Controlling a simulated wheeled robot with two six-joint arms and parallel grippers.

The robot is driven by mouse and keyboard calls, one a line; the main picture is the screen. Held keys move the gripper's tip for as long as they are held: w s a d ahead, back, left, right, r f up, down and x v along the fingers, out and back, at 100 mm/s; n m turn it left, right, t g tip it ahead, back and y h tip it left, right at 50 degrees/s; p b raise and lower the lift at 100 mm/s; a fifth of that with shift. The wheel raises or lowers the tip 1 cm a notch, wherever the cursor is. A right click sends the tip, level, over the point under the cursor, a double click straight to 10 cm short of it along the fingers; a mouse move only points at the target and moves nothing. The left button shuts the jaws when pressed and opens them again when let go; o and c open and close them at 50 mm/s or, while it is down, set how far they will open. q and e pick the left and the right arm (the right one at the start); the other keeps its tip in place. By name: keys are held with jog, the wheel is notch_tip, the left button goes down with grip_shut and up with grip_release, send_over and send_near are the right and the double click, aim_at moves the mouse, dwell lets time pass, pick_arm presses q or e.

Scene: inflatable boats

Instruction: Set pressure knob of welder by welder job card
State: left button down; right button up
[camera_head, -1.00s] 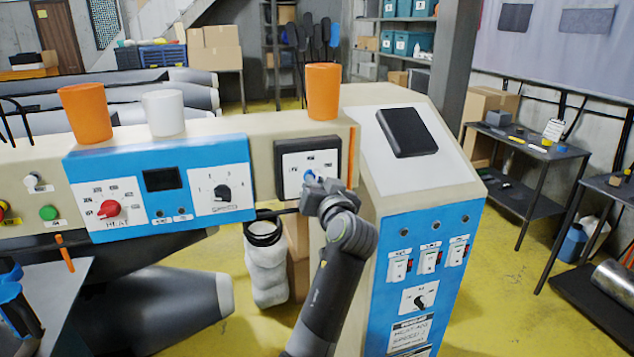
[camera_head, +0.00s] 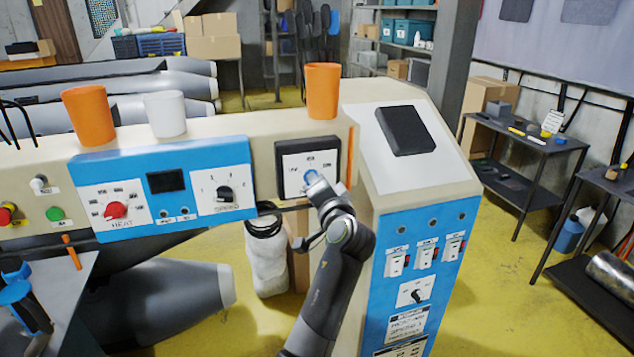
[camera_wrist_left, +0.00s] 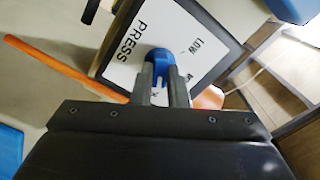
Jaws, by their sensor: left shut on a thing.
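The welder's pressure knob (camera_head: 311,179) is blue and sits on a white dial plate (camera_head: 296,163) in a black frame. My left gripper (camera_head: 315,184) is shut on this knob. In the left wrist view its two fingers (camera_wrist_left: 163,83) grip the sides of the blue knob (camera_wrist_left: 160,58). The words PRESS and LOW show on the plate (camera_wrist_left: 135,60); another mark is partly hidden behind the knob. My right gripper is not in view.
A red heat knob (camera_head: 116,210) and black speed knob (camera_head: 224,193) are on the blue panel to the left. Orange cups (camera_head: 322,90) and a white cup (camera_head: 165,114) stand on top. The cabinet (camera_head: 420,240) stands close right of my arm.

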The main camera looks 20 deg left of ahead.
pick_arm(q)
jog(key=shift+r, duration=0.2)
dwell(0.3)
jog(key=c, duration=1.4)
grip_release()
jog(key=shift+f, duration=0.1)
jog(key=shift+c, duration=0.2)
jog(key=shift+f, duration=0.1)
